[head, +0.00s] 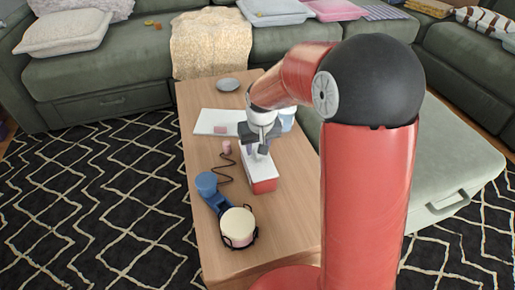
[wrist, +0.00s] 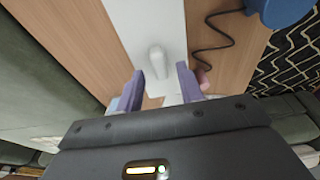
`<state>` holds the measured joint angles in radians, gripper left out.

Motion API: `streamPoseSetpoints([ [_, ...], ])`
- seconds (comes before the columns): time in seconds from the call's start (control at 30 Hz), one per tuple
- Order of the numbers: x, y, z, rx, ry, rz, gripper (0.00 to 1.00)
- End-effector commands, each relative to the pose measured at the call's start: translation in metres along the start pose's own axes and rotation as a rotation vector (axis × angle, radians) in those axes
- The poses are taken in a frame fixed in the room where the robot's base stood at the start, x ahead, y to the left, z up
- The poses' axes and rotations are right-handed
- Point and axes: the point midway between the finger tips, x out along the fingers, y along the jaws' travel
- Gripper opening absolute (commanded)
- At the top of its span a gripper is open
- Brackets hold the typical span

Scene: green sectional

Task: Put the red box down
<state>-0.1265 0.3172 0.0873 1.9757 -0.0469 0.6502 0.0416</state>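The red box (head: 264,186) has a white lid and red sides. It is upright over the wooden table, and I cannot tell whether its base touches the top. My gripper (head: 259,148) is at the box's far end, pointing down. In the wrist view, the white lid (wrist: 130,22) with its raised white handle fills the space between the two purplish fingers of my gripper (wrist: 160,82). The fingers lie along the box's two long sides and appear closed on it. The lower parts of the box are hidden there.
The wooden table (head: 285,225) also holds a blue device (head: 207,184) with a dark cord, a cream round-topped thing (head: 238,225), a small pink object (head: 227,147), a white board (head: 205,122) and a grey plate (head: 228,85). Clear wood lies right of the box.

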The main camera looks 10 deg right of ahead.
Motion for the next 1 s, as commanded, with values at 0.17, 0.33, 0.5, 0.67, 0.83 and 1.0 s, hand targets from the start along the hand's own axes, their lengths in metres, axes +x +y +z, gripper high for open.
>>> streamPoseSetpoints([
  [0.17, -0.041, 0.000, -0.001, 0.000, 0.006, 0.001, 0.37],
  [0.33, -0.076, 0.000, -0.001, -0.001, 0.005, 0.000, 0.37],
  [0.5, -0.097, 0.000, 0.000, 0.000, 0.002, 0.000, 0.37],
  [0.67, -0.104, 0.000, 0.000, 0.000, 0.001, 0.000, 0.37],
  [0.83, -0.120, 0.005, 0.012, 0.010, 0.021, 0.007, 0.37],
  [1.0, -0.163, 0.022, 0.060, 0.053, 0.089, 0.031, 0.37],
])
